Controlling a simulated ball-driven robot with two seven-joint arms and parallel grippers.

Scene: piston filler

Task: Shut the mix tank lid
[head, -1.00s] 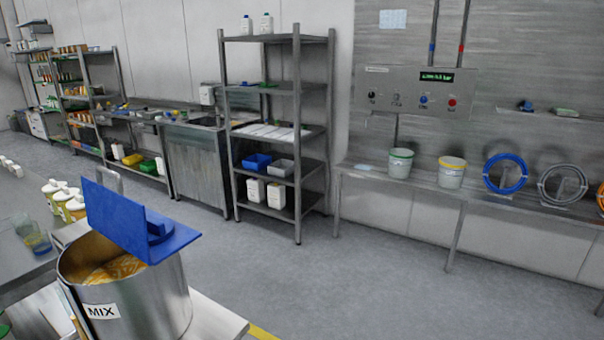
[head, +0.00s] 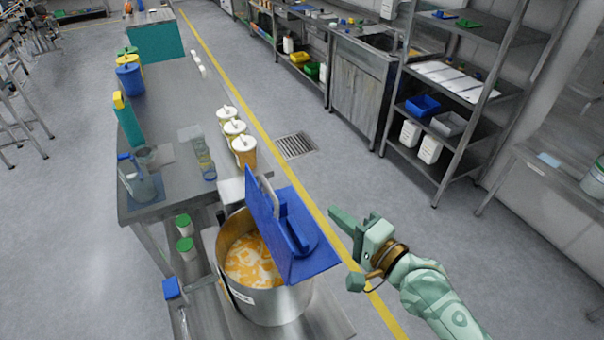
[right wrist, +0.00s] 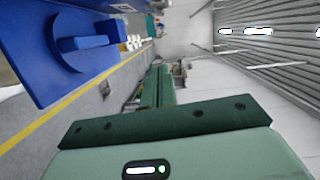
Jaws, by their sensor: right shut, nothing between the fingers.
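The steel mix tank (head: 268,303) stands in the lower middle of the head view, with orange and pale contents showing. The left of the tank mouth is uncovered. My right gripper (head: 337,214) is shut and empty, to the right of the lid and apart from it. In the right wrist view its fingers (right wrist: 157,88) are together, and blue lid parts (right wrist: 75,45) show at upper left. My left gripper is not in view.
A shelf rack (head: 455,125) stands at the right. Floor between tank and rack is clear.

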